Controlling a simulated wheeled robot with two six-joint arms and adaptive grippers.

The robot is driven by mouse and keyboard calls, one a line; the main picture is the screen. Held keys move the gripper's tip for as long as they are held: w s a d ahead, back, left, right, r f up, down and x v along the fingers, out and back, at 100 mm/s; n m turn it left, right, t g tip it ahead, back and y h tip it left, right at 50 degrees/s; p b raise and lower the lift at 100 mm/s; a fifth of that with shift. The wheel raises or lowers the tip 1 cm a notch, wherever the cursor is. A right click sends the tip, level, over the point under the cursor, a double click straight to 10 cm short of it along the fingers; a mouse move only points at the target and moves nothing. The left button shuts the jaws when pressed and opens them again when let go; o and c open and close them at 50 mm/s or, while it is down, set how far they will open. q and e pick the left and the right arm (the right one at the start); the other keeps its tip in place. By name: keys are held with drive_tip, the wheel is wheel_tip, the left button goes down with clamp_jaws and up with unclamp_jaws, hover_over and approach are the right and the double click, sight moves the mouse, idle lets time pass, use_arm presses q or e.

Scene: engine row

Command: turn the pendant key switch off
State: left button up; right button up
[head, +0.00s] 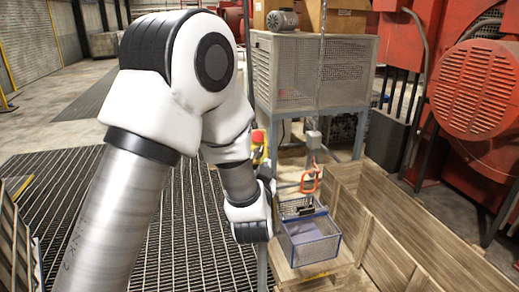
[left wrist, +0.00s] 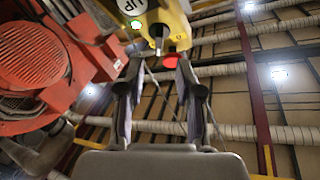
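My right gripper is not in view.
A blue-edged wire basket (head: 309,238) stands on a wooden surface right of my left arm, below an orange hook-like loop (head: 310,180). Red machinery (head: 474,90) fills the right. Grated floor (head: 180,232) lies open beneath my arm.

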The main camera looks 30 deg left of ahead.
sight(260, 153)
use_arm(q)
drive_tip(key=p+x, duration=0.1)
drive_tip(key=x, duration=0.4)
drive_tip(key=shift+w+a+f+p, duration=0.15)
drive_tip(key=shift+w+p, duration=0.1)
drive_tip(key=shift+p, duration=0.15)
drive_tip(key=shift+s, duration=0.15)
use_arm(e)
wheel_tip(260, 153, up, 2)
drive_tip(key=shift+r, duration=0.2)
use_arm(q)
clamp_jaws()
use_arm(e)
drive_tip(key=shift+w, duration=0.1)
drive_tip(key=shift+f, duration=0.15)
